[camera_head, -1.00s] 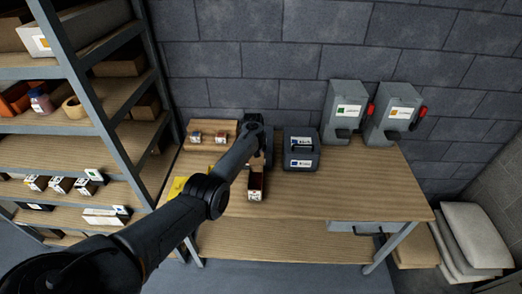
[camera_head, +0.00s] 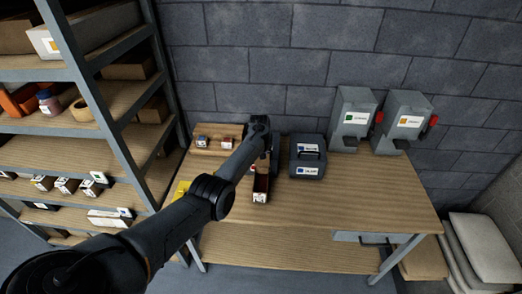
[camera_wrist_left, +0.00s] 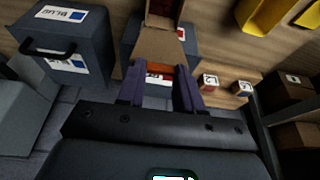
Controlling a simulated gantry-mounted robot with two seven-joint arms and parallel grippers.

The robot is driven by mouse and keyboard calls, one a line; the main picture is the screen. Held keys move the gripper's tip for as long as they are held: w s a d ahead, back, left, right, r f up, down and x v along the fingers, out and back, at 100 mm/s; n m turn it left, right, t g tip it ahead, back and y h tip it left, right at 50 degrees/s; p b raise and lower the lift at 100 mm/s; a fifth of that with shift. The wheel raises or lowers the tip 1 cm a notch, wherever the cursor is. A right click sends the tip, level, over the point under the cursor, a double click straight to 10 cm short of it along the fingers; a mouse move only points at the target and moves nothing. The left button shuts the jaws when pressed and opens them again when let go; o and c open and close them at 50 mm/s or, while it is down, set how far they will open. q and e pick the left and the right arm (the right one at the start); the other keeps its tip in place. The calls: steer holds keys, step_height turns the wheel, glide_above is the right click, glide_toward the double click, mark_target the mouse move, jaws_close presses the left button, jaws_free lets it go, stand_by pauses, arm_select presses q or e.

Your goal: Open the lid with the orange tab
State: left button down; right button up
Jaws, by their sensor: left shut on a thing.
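My left gripper (camera_wrist_left: 160,86) is shut on a small orange tab (camera_wrist_left: 158,70), which shows between its two fingers in the left wrist view. A brown cardboard flap (camera_wrist_left: 160,42) lies just beyond the tab; how it joins the tab is unclear. A dark blue-grey box (camera_wrist_left: 134,34) stands behind the flap, partly covered by it. In the head view my left arm reaches over the table and hides most of that box and the gripper's fingers. A small open carton (camera_head: 261,187) stands in front of the arm's end. My right gripper is out of view.
A closed blue-grey box with a handle and label (camera_head: 307,157) stands to the right. Two grey dispensers (camera_head: 352,118) (camera_head: 403,121) stand at the wall. Small blocks sit on a wooden stand (camera_head: 217,147) at left. The wooden table (camera_head: 370,195) is clear at right.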

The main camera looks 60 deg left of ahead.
arm_select(q)
steer(key=shift+r, duration=0.1)
stand_by(0.3)
steer(key=c, duration=0.7)
jaws_free()
steer(key=shift+v, duration=5.35)
steer(key=shift+c, duration=0.4)
